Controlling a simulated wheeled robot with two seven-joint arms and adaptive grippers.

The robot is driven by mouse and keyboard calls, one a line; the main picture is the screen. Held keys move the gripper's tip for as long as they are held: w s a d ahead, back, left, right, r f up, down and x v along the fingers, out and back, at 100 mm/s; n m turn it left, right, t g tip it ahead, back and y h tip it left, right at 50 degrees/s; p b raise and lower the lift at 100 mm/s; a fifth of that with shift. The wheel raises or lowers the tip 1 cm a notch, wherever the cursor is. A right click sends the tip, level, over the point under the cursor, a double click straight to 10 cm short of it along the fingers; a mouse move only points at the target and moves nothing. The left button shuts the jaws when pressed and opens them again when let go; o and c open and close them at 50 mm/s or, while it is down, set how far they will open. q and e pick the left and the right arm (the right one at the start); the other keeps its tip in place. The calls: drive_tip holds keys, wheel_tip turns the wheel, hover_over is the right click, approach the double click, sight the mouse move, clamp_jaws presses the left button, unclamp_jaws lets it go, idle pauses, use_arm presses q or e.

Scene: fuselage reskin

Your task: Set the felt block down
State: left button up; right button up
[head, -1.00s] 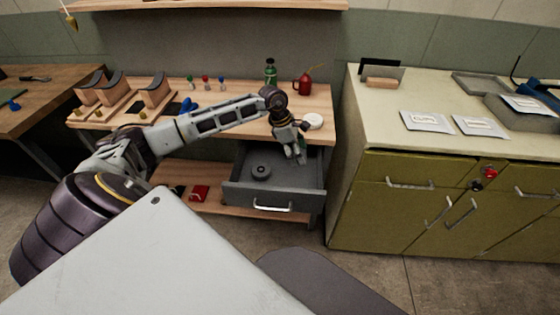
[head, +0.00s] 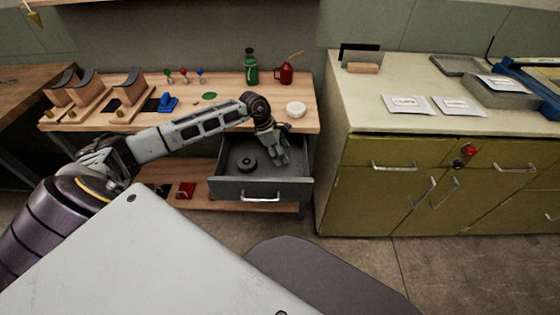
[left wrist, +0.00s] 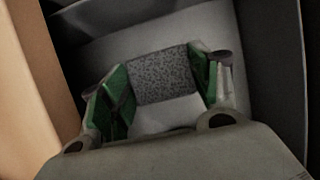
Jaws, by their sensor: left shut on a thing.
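The felt block (left wrist: 163,75), a speckled grey block, sits between the green finger pads of my left gripper (left wrist: 160,90) in the left wrist view. The gripper is shut on it. In the head view my left gripper (head: 281,158) points down over the right part of the open grey drawer (head: 228,186). The block is too small to make out there. Below the block the wrist view shows pale grey drawer floor; I cannot tell whether they touch. My right gripper is not in view.
A dark round roll (head: 246,164) lies in the drawer, left of my gripper. The wooden bench (head: 225,116) above holds a white disc (head: 296,109), a green bottle (head: 251,68) and a red oil can (head: 286,73). Olive cabinets (head: 385,190) stand to the right.

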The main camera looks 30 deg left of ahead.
sight(281, 167)
use_arm(q)
drive_tip(key=shift+f, duration=0.75)
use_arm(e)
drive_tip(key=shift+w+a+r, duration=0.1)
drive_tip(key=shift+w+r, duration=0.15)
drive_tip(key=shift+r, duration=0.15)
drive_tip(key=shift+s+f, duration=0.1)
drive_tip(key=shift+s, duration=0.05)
use_arm(q)
drive_tip(key=shift+f, duration=1.85)
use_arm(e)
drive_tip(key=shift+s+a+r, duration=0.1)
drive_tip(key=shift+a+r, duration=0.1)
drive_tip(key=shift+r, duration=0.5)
use_arm(q)
drive_tip(key=shift+b, duration=0.3)
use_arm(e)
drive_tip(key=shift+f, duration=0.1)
